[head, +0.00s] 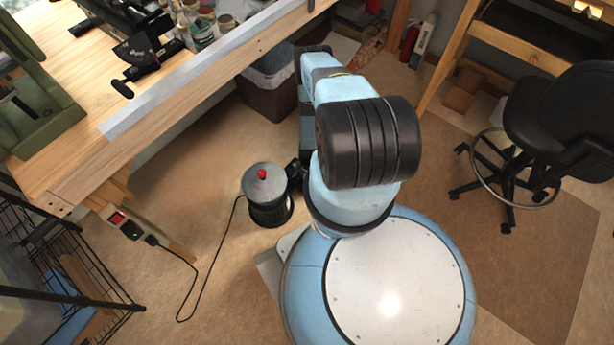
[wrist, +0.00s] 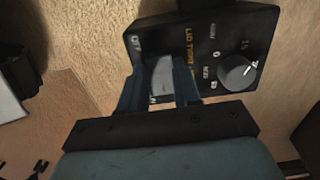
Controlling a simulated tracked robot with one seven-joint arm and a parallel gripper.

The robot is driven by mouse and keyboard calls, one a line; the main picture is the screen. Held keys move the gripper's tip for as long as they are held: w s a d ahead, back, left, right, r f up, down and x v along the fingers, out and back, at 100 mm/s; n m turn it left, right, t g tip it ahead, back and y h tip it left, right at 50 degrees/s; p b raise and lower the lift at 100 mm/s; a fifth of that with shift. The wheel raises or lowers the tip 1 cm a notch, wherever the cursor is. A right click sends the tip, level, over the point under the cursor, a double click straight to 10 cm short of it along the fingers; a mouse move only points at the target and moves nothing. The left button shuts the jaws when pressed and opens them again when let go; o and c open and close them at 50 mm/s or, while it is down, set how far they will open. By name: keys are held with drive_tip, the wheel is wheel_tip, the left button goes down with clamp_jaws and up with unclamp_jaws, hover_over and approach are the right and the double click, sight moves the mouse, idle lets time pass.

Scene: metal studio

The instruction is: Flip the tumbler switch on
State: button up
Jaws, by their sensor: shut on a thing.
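The tumbler switch (wrist: 162,72) is a grey lever on a black control panel (wrist: 208,40) in the wrist view. An OFF label shows above and left of the lever; which way the lever is set I cannot tell. My gripper (wrist: 160,84) is shut on the lever, with a blue finger on each side. The panel appears to belong to the dark round device (head: 270,212) with a grey lid and red knob in the head view. My gripper (head: 296,172) is at the device's right side there, mostly hidden by my arm.
The panel also has a round grey dial (wrist: 238,72). A black cable runs from the device to a socket strip with a red switch (head: 117,218) on the wooden bench (head: 60,165). A bin (head: 268,92) stands behind the device, and a black chair (head: 560,120) is at right.

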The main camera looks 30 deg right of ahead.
drive_tip(key=shift+w+d+g+y, duration=0.1)
drive_tip(key=shift+d+g+y, duration=0.1)
drive_tip(key=shift+y, duration=0.35)
drive_tip(key=shift+d+g+y, duration=0.1)
drive_tip(key=shift+g+y, duration=0.1)
drive_tip(key=shift+y, duration=0.35)
